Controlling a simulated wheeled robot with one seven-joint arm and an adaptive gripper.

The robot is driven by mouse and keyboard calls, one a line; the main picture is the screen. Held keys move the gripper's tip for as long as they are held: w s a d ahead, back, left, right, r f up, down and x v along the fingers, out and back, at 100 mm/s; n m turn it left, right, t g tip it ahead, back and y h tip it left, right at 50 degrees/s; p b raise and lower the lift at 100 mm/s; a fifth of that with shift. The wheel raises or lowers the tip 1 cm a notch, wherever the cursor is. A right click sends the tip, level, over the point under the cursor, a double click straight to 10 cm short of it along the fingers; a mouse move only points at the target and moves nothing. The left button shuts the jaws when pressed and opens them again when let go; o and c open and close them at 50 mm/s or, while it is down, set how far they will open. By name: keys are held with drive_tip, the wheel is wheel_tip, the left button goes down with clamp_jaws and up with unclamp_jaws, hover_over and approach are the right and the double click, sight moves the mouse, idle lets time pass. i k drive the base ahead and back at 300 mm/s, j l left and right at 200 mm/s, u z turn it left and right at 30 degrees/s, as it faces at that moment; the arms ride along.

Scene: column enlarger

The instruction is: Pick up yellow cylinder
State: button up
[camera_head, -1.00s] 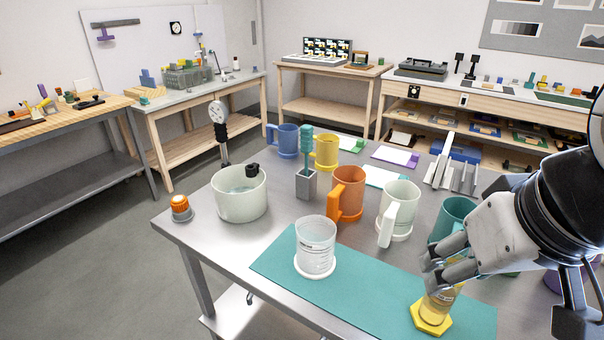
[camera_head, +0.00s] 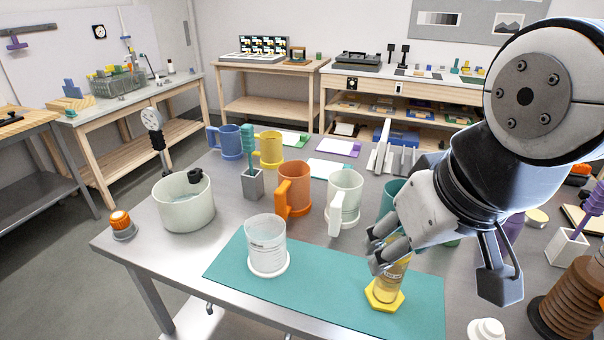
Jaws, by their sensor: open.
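The yellow cylinder (camera_head: 390,282) is a clear, yellow-tinted measuring cylinder on a yellow hexagonal foot. It stands upright on the right part of the teal mat (camera_head: 322,292). My gripper (camera_head: 379,249) is open at the cylinder's upper part, coming in from the right. Its fingers cover much of the upper cylinder, and I cannot tell whether they touch it.
A clear beaker (camera_head: 266,243) stands left of the cylinder on the mat. Behind are a white mug (camera_head: 345,194), an orange mug (camera_head: 296,188) and a teal mug (camera_head: 391,196) close to my gripper. A brown ribbed bottle (camera_head: 568,298) stands at right.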

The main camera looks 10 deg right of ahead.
sight(384, 293)
drive_tip(key=k+j, duration=0.1)
drive_tip(key=j, duration=0.3)
drive_tip(key=k+j, duration=0.15)
drive_tip(key=j, duration=0.25)
drive_tip(key=k+j, duration=0.1)
drive_tip(key=j, duration=0.3)
drive_tip(key=k+j, duration=0.1)
drive_tip(key=j, duration=0.3)
drive_tip(key=k+j+z, duration=0.1)
drive_tip(key=j, duration=0.35)
